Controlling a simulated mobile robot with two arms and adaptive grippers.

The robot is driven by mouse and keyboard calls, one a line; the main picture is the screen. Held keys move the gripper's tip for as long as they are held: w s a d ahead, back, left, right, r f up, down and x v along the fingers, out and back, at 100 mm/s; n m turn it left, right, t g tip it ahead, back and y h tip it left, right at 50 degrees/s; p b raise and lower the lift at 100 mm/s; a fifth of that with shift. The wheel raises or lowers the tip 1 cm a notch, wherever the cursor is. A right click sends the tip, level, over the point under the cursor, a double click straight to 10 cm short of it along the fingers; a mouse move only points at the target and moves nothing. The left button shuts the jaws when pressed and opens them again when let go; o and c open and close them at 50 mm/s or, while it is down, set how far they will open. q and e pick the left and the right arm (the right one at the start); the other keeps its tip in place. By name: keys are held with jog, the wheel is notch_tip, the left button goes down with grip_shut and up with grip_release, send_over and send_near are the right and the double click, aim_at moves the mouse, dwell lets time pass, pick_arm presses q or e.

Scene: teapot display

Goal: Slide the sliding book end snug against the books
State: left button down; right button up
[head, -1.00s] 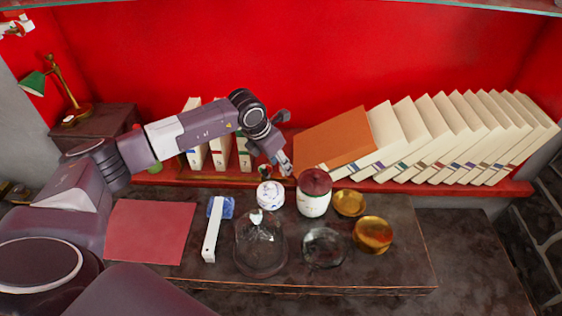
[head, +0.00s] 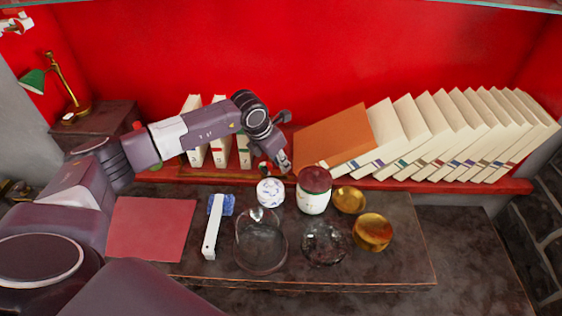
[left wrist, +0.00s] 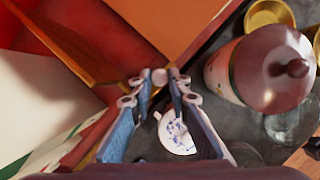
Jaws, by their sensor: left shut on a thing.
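The sliding book end shows in the left wrist view as a brown wooden panel (left wrist: 95,50), its corner at my fingertips. In the head view it is mostly hidden behind my left gripper (head: 283,164). My left gripper is shut on it, as the wrist view of the fingers (left wrist: 160,78) also shows. A row of books (head: 460,130) leans to the left on the red shelf. The leftmost has an orange cover (head: 335,137) and lies low, right beside my gripper; in the wrist view the cover (left wrist: 200,25) lies right of the panel. I cannot tell whether they touch. My right gripper is not in view.
Several upright books (head: 219,150) stand left of my gripper, behind my arm. A lidded jar (head: 313,192), a small white-and-blue pot (head: 270,192), brass bowls (head: 372,232) and glass dishes (head: 260,262) stand close in front on the dark table.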

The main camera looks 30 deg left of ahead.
pick_arm(q)
jog(key=shift+a, duration=0.1)
jog(key=s+a+b, duration=0.2)
jog(key=a, duration=0.3)
jog(key=s+a+b, duration=0.2)
jog(key=s+a, duration=0.1)
jog(key=a, duration=0.3)
jog(key=s+a+b, duration=0.2)
jog(key=s+a, duration=0.1)
jog(key=a, duration=0.2)
jog(key=shift+a, duration=0.3)
jog(key=shift+s+a, duration=0.15)
jog(key=shift+a, duration=0.25)
jog(key=shift+r, duration=0.1)
jog(key=c, duration=1.8)
grip_release()
jog(key=shift+s, duration=0.1)
jog(key=v, duration=1.2)
